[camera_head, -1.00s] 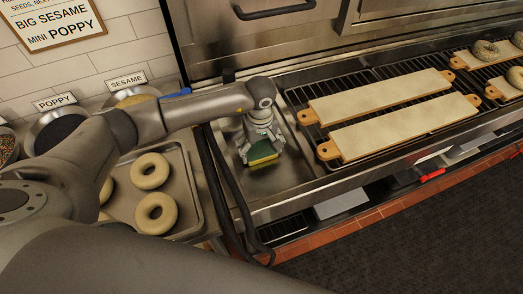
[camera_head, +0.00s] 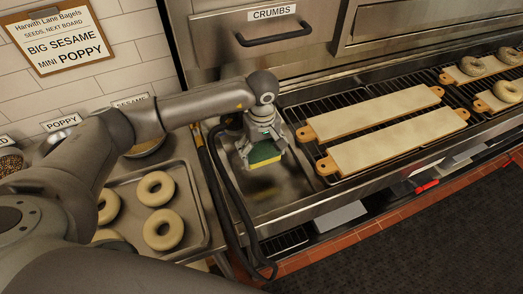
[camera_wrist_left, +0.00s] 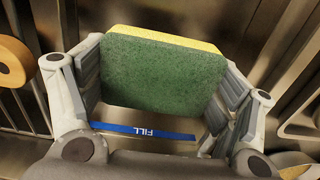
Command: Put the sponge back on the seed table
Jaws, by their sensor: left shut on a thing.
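The sponge (camera_head: 265,154), green on one face and yellow on the other, is in my left gripper (camera_head: 262,146). In the left wrist view the sponge (camera_wrist_left: 163,73) sits between the two fingers, green face toward the camera. The gripper is shut on it and holds it above the steel basin (camera_head: 288,192). The seed table at the left carries a tray (camera_head: 204,207) of pale bagels (camera_head: 163,229) and seed bowls with labels such as POPPY (camera_head: 63,122). My left arm hides part of that table. My right gripper does not show.
Two long boards (camera_head: 398,140) with orange handles lie on the black rack right of the basin. Topped bagels (camera_head: 473,65) sit on boards farther right. A dark hose (camera_head: 222,185) hangs between table and basin. A blue FILL strip (camera_wrist_left: 143,132) shows below the sponge.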

